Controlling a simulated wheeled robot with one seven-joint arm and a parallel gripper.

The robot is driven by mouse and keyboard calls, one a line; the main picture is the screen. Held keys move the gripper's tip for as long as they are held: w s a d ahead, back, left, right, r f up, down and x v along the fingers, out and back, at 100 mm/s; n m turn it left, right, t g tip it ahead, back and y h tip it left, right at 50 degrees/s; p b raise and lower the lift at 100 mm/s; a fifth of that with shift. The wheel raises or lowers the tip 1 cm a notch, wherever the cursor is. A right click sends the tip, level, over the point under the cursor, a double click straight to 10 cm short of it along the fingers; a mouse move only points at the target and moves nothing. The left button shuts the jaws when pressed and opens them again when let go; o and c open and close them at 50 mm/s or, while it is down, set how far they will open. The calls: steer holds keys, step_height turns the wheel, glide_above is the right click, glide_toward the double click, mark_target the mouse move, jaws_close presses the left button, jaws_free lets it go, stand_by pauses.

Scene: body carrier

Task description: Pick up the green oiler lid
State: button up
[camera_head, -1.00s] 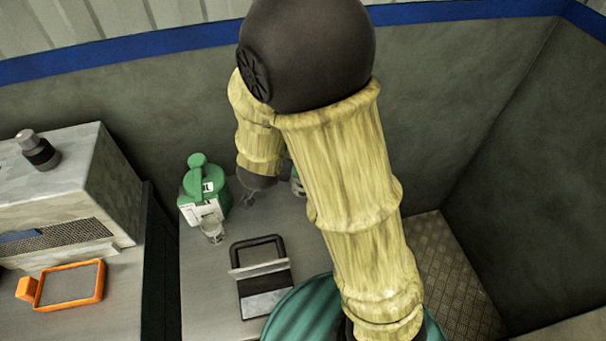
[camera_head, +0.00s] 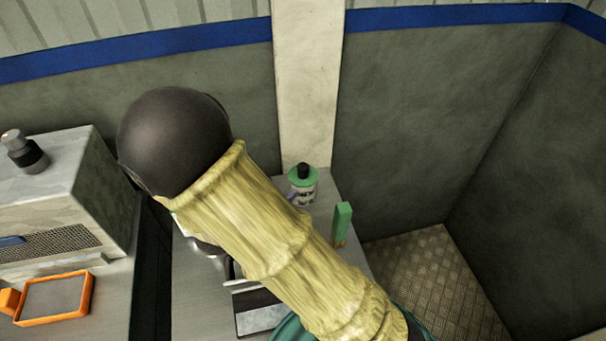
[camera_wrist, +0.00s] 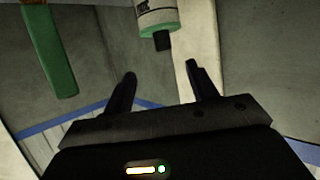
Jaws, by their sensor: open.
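My gripper (camera_wrist: 161,84) is open in the wrist view, with nothing between its two dark fingers. In the head view my arm hides the gripper. The green oiler, a white and green jug with a green top, is hidden behind my arm in the head view now, and its lid is not visible. The wrist view does not show it either.
A white and green bottle with a black cap (camera_head: 303,187) stands at the bench's back right and shows inverted in the wrist view (camera_wrist: 155,14). A black-handled scraper-like tool (camera_head: 258,308) lies partly covered. An orange tray (camera_head: 55,297) is left.

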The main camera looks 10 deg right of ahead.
mark_target(306, 167)
steer(key=x, duration=1.1)
steer(key=shift+p, duration=0.3)
steer(key=shift+a, duration=0.1)
steer(key=p+x, duration=0.1)
steer(key=x, duration=0.4)
steer(key=shift+w, duration=0.25)
steer(key=shift+c, duration=0.2)
steer(key=shift+s+a, duration=0.1)
steer(key=c, duration=1.1)
